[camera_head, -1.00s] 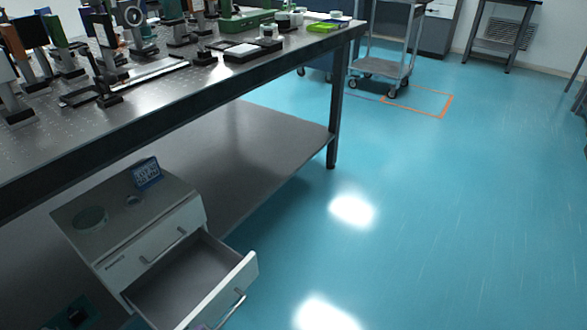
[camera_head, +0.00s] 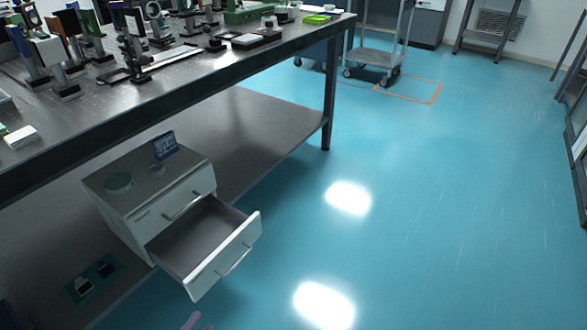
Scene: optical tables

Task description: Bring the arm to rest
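A small pinkish-purple tip (camera_head: 192,320) shows at the bottom edge, below the open drawer. It may be part of my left gripper, but too little shows to tell its shape or whether it is open or shut. No held object can be seen. My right gripper is not in view. A white drawer cabinet (camera_head: 128,232) stands under the optical table (camera_head: 185,88). Its lower drawer (camera_head: 228,256) is pulled out and looks empty; the drawer above it is shut.
A trolley (camera_head: 376,58) stands beyond the table. The blue floor (camera_head: 430,200) on the right is clear.

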